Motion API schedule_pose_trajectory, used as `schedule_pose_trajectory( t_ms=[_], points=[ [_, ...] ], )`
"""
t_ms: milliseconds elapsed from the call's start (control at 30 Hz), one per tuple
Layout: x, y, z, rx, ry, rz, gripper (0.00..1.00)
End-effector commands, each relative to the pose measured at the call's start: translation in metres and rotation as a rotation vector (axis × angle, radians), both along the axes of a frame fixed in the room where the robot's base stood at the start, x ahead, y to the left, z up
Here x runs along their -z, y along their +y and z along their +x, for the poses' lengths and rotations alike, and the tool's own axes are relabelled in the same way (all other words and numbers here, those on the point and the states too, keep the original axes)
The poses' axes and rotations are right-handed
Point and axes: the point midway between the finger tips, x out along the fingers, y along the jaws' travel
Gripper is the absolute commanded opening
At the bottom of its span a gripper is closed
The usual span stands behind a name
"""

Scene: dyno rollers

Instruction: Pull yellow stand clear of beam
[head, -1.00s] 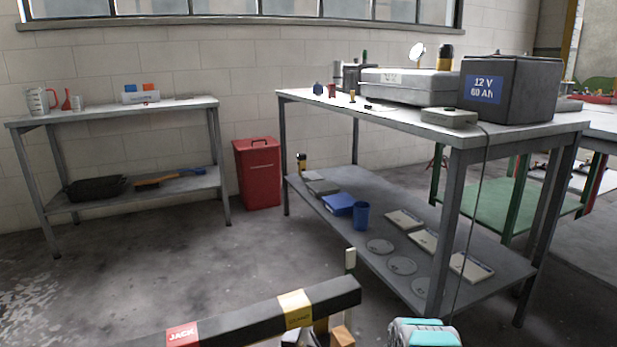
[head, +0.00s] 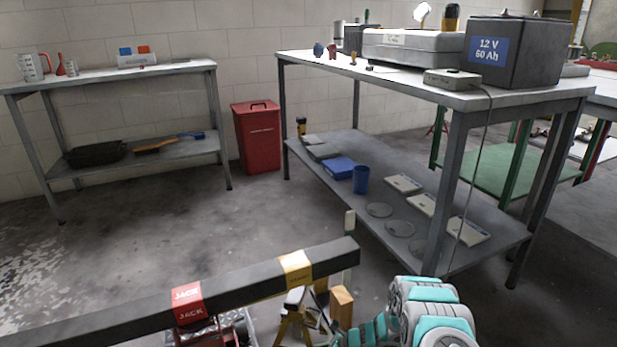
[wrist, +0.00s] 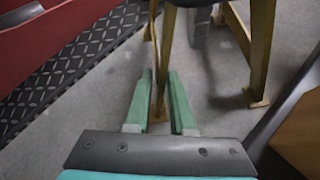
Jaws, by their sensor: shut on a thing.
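The dark beam (head: 230,280) crosses the lower left of the head view, with a red JACK label and a yellow label. The yellow stand (head: 290,330) is upright under the yellow-labelled part; its feet are out of frame there. In the wrist view, splayed yellow stand legs (wrist: 258,50) reach the floor. My gripper (wrist: 160,80) has its two green fingers on either side of a yellow leg, closed on it low near the floor. Whether the stand's top touches the beam cannot be told.
A wooden block (head: 341,306) stands right of the stand, beside a pale upright post (head: 349,228). The red jack (head: 215,325) is under the beam at left. A grey workbench (head: 440,105) stands behind on the right. Open floor (head: 150,230) lies behind the beam.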

Motion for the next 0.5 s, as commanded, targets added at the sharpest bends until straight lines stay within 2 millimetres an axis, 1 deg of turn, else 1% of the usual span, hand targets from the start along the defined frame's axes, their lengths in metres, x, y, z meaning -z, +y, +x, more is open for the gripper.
schedule_pose_trajectory(
  t_ms=[33,500],
  points=[
    [0.000,-0.002,-0.005,-0.001,0.004,-0.001,0.00],
    [0.001,-0.014,-0.037,-0.003,0.005,-0.001,0.00]
  ],
)
